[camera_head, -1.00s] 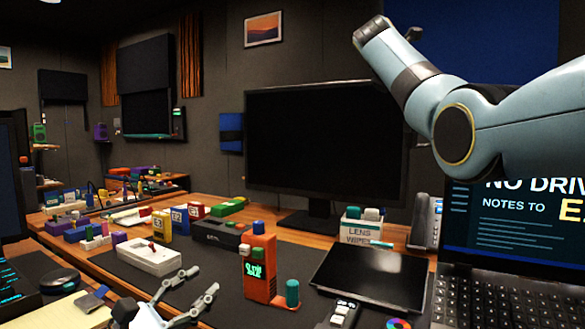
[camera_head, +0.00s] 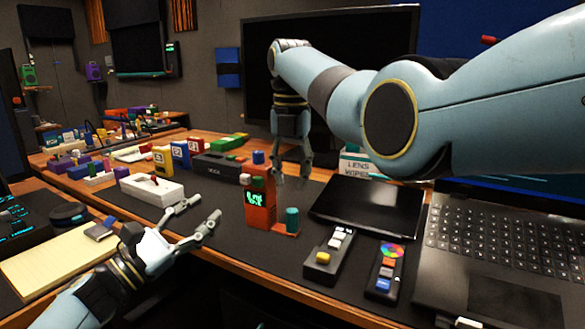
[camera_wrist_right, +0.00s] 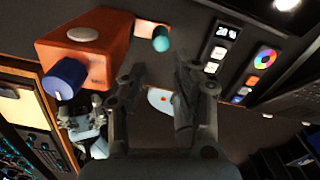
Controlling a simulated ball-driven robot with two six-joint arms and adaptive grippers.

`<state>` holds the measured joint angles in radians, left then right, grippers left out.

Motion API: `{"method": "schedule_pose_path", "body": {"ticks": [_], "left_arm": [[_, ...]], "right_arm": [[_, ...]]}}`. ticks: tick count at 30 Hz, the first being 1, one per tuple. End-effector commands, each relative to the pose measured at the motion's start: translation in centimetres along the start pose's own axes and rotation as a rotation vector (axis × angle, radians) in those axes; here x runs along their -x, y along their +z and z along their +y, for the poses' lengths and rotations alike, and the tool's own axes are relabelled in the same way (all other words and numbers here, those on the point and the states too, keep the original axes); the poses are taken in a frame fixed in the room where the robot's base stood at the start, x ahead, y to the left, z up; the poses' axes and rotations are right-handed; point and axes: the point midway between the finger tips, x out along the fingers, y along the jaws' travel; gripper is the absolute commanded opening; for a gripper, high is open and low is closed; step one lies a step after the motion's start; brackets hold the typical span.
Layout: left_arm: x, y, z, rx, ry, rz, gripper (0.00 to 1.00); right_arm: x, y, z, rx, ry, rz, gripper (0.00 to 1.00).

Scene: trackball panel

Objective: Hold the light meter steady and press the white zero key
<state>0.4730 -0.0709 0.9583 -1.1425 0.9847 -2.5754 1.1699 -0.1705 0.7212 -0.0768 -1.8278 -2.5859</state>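An upright orange device (camera_head: 258,208) with a lit green display stands on the dark desk mat; I take it for the light meter. It has a blue knob (camera_head: 258,157) on top and a teal knob on a foot beside it. In the right wrist view the orange device (camera_wrist_right: 95,50) shows a pale oval key (camera_wrist_right: 83,34), likely the white zero key, beside the blue knob. My left gripper (camera_head: 203,210) is open and empty, left of the device. My right gripper (camera_head: 292,173) is open, pointing down, right of and behind the device; its fingers (camera_wrist_right: 158,72) hold nothing.
A black tablet (camera_head: 368,203) lies right of the device. Two small remotes (camera_head: 328,257) (camera_head: 385,270) lie in front, with a laptop (camera_head: 490,240) further right. A white box (camera_head: 151,188) stands to the left, and a black box (camera_head: 215,166) behind.

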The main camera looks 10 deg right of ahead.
Motion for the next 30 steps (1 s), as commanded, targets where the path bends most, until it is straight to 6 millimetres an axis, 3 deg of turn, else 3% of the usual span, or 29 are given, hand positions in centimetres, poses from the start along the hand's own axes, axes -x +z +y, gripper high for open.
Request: {"method": "schedule_pose_path", "body": {"ticks": [15, 28, 30], "left_arm": [[0.0, 0.0, 0.0, 0.000, 0.000, 0.000, 0.38], [0.0, 0.0, 0.0, 0.000, 0.000, 0.000, 0.38], [0.0, 0.0, 0.0, 0.000, 0.000, 0.000, 0.38]], "right_arm": [[-8.7, 0.1, -0.1, -0.004, -0.003, -0.001, 0.30], [-9.9, 0.1, -0.1, -0.005, -0.001, -0.004, 0.30], [-9.9, 0.1, -0.1, -0.005, -0.001, -0.004, 0.23]]}}
